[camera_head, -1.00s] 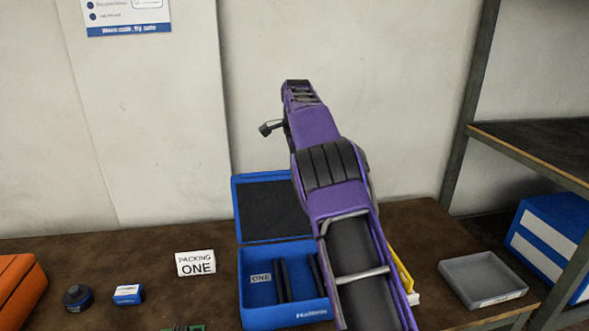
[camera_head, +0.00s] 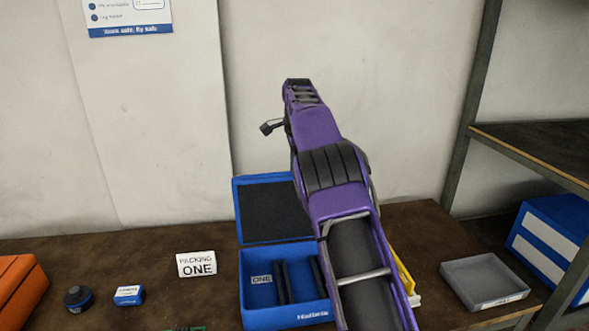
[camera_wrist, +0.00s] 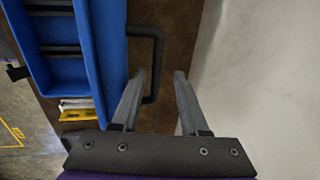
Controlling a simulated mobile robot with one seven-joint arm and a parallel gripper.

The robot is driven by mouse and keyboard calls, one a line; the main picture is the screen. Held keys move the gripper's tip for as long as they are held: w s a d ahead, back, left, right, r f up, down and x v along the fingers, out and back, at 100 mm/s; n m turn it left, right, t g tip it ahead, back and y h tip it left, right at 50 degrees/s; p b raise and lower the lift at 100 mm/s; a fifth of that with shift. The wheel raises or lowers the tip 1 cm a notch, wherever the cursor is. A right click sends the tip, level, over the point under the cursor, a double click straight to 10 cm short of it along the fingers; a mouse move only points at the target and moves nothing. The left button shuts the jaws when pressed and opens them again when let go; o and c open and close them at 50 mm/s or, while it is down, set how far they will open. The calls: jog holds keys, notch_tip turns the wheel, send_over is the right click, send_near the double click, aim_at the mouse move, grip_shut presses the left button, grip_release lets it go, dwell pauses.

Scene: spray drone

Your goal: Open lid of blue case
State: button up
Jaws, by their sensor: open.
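The blue case (camera_head: 285,317) stands on the table with its lid (camera_head: 237,215) up behind it, showing a dark inner lining. In the wrist view the case's lid shows as an upright blue slab (camera_wrist: 106,45) seen nearly edge-on. A black handle (camera_wrist: 145,31) sticks out from its outer side. My gripper (camera_wrist: 160,74) is open and empty behind the lid; its left finger lies between lid and handle bar in the picture, and the bar appears between the fingers. I cannot tell their depth. In the head view my purple arm covers the lid's right side and the fingers are hidden.
A PACKING ONE sign (camera_head: 197,264), a small blue box (camera_head: 128,295) and a dark round part (camera_head: 78,298) are left of the case. A yellow object (camera_head: 404,278) and a grey tray (camera_head: 484,281) are right. The wall (camera_wrist: 252,80) is close behind.

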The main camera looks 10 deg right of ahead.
notch_tip(320, 180, up, 7)
jog(key=s, duration=0.1)
jog(key=shift+s, duration=0.2)
dwell(0.4)
